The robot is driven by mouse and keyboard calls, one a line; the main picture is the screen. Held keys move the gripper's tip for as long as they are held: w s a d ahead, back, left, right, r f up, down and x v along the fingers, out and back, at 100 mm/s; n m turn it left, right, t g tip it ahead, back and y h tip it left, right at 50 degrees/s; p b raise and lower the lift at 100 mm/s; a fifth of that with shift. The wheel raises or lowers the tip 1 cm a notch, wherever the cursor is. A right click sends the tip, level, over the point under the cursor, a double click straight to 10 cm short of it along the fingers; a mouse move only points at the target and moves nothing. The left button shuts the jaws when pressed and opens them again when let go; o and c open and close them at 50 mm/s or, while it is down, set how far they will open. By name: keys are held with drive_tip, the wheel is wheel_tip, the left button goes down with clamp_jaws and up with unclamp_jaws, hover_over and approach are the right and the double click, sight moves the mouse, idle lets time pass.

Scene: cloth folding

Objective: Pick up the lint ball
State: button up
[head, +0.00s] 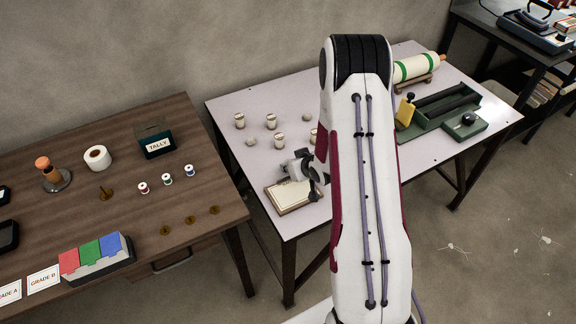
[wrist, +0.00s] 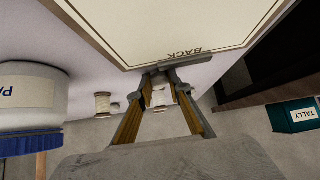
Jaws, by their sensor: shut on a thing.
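My gripper (head: 310,172) hangs low over the far right edge of the framed board on the light table. In the wrist view its two fingers (wrist: 162,84) are closed in on a small pale thing, the lint ball (wrist: 159,98), which shows only in part between them. In the head view the lint ball in the grip cannot be made out. Two other small greyish balls lie on the table, one near the left jars (head: 251,142) and one farther back (head: 307,117).
The cream board (head: 291,197) marked BACK lies beneath my gripper. A green-based device (head: 440,117) and a roller (head: 415,68) are at the right. The brown table (head: 130,215) at left bears a TALLY box (head: 158,147).

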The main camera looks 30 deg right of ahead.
drive_tip(key=shift+r, duration=0.15)
wheel_tip(320, 180, up, 10)
idle(1.0)
drive_tip(key=shift+a, duration=0.1)
idle(0.7)
drive_tip(key=w+a+r+n+y, duration=0.1)
drive_tip(key=a, duration=0.5)
drive_tip(key=w+a+r+n+y, duration=0.1)
drive_tip(key=a+n, duration=0.1)
drive_tip(key=a, duration=0.5)
drive_tip(key=w+a+r+n+y, duration=0.1)
drive_tip(key=w+a+r, duration=0.1)
drive_tip(key=a, duration=0.4)
drive_tip(key=shift+a+r+n+g+y, duration=0.1)
drive_tip(key=shift+a+n+g+y, duration=0.2)
drive_tip(key=shift+g, duration=0.1)
drive_tip(key=s+a+r+n+g+y, duration=0.1)
drive_tip(key=s+a+r+n, duration=0.1)
drive_tip(key=a, duration=0.7)
drive_tip(key=s+a+r+n+g+y, duration=0.1)
drive_tip(key=s+a+n, duration=0.1)
drive_tip(key=a, duration=0.8)
drive_tip(key=shift+s+r+n+y, duration=0.3)
drive_tip(key=shift+s+r+y, duration=0.1)
drive_tip(key=shift+s, duration=0.4)
